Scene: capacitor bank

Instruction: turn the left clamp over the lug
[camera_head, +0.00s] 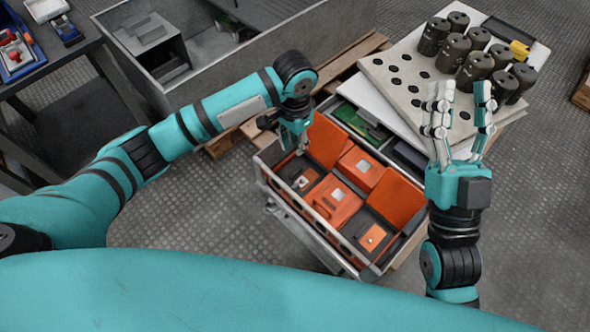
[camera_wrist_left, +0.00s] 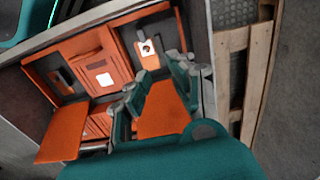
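An open grey box (camera_head: 268,178) holds orange parts. At its left end a small metal lug (camera_head: 303,181) sits on a dark recess with orange beside it; it also shows in the left wrist view (camera_wrist_left: 147,47). I cannot tell exactly which piece there is the left clamp. An upright orange flap (camera_head: 328,142) stands behind it. My left gripper (camera_head: 298,148) points down over this end, its fingers apart; the flap (camera_wrist_left: 163,112) shows between them in the left wrist view, contact unclear. My right gripper (camera_head: 462,95) is open and empty, fingers pointing away from me.
A second orange flap (camera_head: 396,198) and a square orange part (camera_head: 372,238) are at the box's right end. Two orange blocks with pale labels lie between. A perforated board (camera_head: 400,105) with several dark cylinders (camera_head: 454,53) stands behind. A grey bin (camera_head: 215,85) is at the back left.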

